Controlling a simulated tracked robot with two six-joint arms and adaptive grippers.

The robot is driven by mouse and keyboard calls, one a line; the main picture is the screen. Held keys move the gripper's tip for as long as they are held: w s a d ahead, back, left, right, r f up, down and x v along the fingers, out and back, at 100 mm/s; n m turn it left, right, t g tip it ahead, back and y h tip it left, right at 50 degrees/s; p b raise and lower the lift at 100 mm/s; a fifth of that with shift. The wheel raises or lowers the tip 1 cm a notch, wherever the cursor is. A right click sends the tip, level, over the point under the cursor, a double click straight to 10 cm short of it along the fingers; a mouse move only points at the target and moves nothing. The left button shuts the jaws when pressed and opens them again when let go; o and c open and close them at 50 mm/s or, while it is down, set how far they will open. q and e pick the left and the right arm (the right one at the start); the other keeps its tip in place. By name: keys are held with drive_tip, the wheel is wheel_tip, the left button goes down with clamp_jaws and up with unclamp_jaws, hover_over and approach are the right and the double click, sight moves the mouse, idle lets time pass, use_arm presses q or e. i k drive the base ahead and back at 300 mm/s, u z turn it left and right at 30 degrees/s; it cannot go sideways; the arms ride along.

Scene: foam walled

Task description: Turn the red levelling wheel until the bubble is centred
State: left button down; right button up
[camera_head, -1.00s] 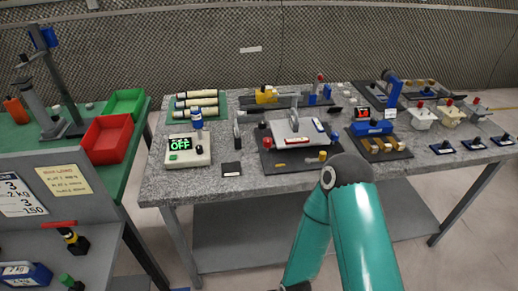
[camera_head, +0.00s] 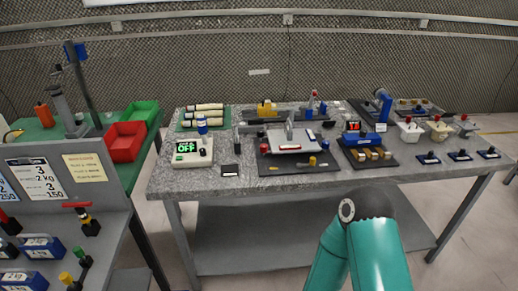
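On the stone-topped table (camera_head: 235,187), a dark board (camera_head: 300,167) carries a pale grey plate (camera_head: 283,137) with an upright grey post (camera_head: 290,123). A small red round part (camera_head: 263,147) is at the board's left side; it may be the levelling wheel, but it is too small to be sure. A bubble cannot be made out. One teal arm of mine rises at the bottom in front of the table, and neither gripper shows.
A box reading OFF (camera_head: 193,153) stands to the left of the board. A blue device (camera_head: 361,138) and several small fixtures are to its right.

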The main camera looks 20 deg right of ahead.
sight(263, 147)
drive_tip(key=z, duration=0.1)
drive_tip(key=i, duration=0.9)
drive_tip(key=u, duration=0.05)
